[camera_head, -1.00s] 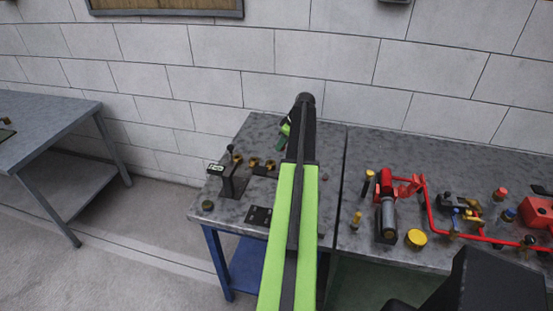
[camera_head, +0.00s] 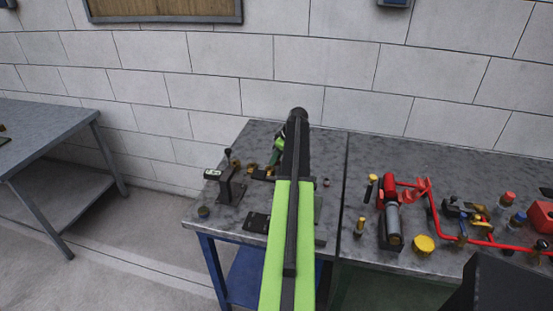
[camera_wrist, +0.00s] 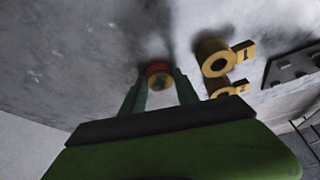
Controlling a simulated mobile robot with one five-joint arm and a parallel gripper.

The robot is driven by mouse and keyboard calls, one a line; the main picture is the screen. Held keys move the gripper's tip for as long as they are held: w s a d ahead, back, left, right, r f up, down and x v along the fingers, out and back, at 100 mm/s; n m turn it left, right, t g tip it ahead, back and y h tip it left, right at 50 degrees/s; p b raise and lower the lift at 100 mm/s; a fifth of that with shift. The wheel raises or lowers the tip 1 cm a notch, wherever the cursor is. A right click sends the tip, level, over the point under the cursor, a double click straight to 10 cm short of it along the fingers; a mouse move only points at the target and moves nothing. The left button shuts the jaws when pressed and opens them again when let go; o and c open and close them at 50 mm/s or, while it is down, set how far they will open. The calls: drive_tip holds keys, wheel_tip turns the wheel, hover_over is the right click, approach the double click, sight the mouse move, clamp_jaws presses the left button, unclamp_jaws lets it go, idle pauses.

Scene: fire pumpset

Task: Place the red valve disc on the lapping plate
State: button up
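In the wrist view the red valve disc (camera_wrist: 157,70), red with a brass-coloured face, sits between the tips of my two dark green fingers. My gripper (camera_wrist: 159,82) appears closed against both its sides. Whether the disc touches the bench is not clear. In the head view my arm hides the disc, and my gripper (camera_head: 281,138) shows only as a bit of green beyond it, over the left bench. I cannot pick out the lapping plate for certain; a flat grey piece (camera_head: 319,222) shows partly behind my arm.
Two brass rings with tags (camera_wrist: 215,58) stand close to the right of my fingers in the wrist view. A dark stand (camera_head: 230,186) is on the left bench (camera_head: 215,222). Red piping (camera_head: 432,205) and several fittings crowd the right bench. A block wall is behind.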

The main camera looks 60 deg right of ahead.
drive_tip(key=o, duration=0.4)
drive_tip(key=shift+o, duration=0.2)
drive_tip(key=shift+r, duration=0.1)
